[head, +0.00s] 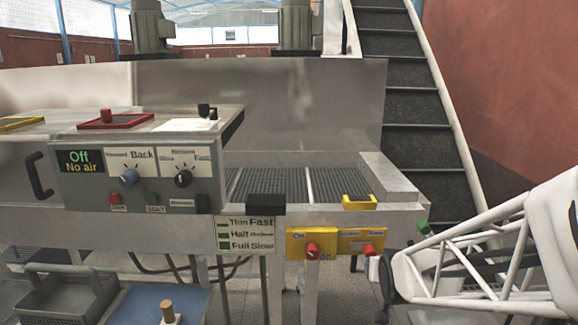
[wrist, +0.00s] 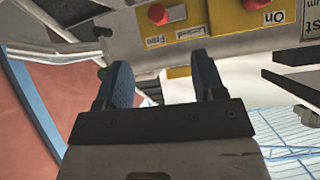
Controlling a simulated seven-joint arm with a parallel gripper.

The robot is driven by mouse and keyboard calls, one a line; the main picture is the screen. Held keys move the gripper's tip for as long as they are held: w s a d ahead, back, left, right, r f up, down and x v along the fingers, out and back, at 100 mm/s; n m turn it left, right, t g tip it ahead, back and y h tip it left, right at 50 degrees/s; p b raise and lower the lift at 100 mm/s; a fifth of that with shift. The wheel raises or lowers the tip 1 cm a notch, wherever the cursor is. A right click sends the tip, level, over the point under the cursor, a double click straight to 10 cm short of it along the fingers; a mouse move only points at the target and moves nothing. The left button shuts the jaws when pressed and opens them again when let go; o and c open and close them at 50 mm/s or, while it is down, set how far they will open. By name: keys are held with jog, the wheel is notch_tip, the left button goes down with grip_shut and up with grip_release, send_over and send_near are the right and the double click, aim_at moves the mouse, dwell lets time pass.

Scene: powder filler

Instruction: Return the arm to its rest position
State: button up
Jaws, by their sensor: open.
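My arm's white lattice link shows at the right of the head view, in front of the machine's right end. My gripper (wrist: 165,80) shows in the wrist view with two blue-padded fingers spread apart and nothing between them. In that view the yellow switch panel (wrist: 185,20) with red knobs lies beyond the fingertips, upside down. The fingers look apart from the panel, though the exact gap is hard to tell. In the head view the same yellow panel (head: 336,244) is on the machine's front right. The fingertips cannot be made out in the head view.
A grey control box (head: 140,170) with knobs and an "Off / No air" display stands at left. A conveyor belt (head: 480,180) rises at the right. A grey bin (head: 68,295) and a blue surface (head: 140,303) with a wooden-handled object are at lower left.

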jog(key=s+a+r+g, duration=0.1)
jog(key=s+r+g, duration=0.1)
jog(key=s, duration=0.6)
jog(key=s+a+r+n+g, duration=0.1)
jog(key=s+a+r+g, duration=0.1)
jog(key=s, duration=0.7)
jog(key=s+a+r+g, duration=0.1)
jog(key=s+r+g, duration=0.2)
jog(key=s, duration=0.6)
jog(key=shift+a+r+g+y, duration=0.15)
jog(key=shift+r+g+y, duration=0.2)
jog(key=shift+g, duration=0.45)
dwell(0.6)
